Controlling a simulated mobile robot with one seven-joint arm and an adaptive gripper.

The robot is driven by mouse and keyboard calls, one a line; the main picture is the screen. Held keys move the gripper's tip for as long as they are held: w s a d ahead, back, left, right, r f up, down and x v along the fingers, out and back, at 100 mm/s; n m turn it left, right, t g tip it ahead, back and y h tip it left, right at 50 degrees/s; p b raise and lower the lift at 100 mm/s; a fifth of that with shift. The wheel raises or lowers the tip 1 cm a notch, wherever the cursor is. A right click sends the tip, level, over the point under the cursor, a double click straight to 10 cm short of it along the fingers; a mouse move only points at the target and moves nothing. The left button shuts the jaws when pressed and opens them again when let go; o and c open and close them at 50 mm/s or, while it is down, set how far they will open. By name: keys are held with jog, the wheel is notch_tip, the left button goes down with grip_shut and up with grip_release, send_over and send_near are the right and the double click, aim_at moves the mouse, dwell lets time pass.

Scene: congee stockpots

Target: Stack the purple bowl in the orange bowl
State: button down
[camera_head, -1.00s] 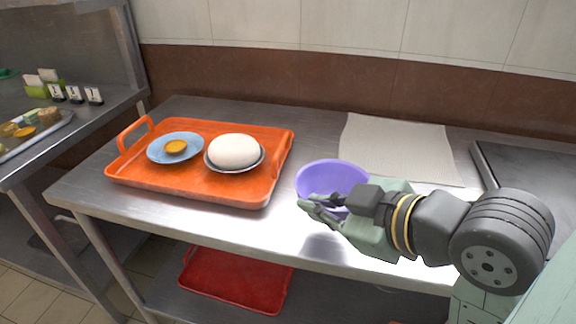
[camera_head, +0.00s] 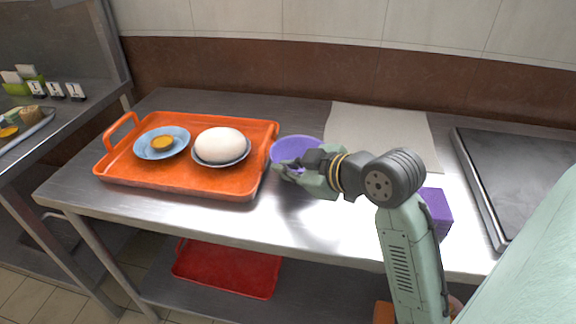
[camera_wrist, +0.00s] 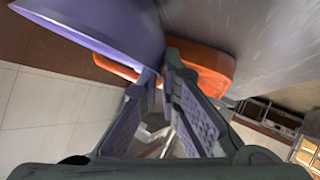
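The purple bowl (camera_head: 296,146) is in the middle of the head view, right of the orange tray and above the table. My gripper (camera_head: 285,168) is at its near side, shut on its rim. In the wrist view the purple bowl (camera_wrist: 105,28) fills the upper left, tilted in the picture, with its edge between the fingertips (camera_wrist: 160,75). I cannot make out an orange bowl for certain. An orange patch (camera_head: 383,313) shows at the bottom edge beside my arm, too cut off to identify.
The orange tray (camera_head: 232,187) holds a blue plate (camera_head: 146,153) and a grey bowl (camera_head: 221,161) with a large white oval thing. A beige mat (camera_head: 380,130), a purple block (camera_head: 437,205) and a dark metal slab (camera_head: 505,170) are to the right. A red tray (camera_head: 225,270) sits below.

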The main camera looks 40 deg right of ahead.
jog(key=c, duration=1.8)
grip_release()
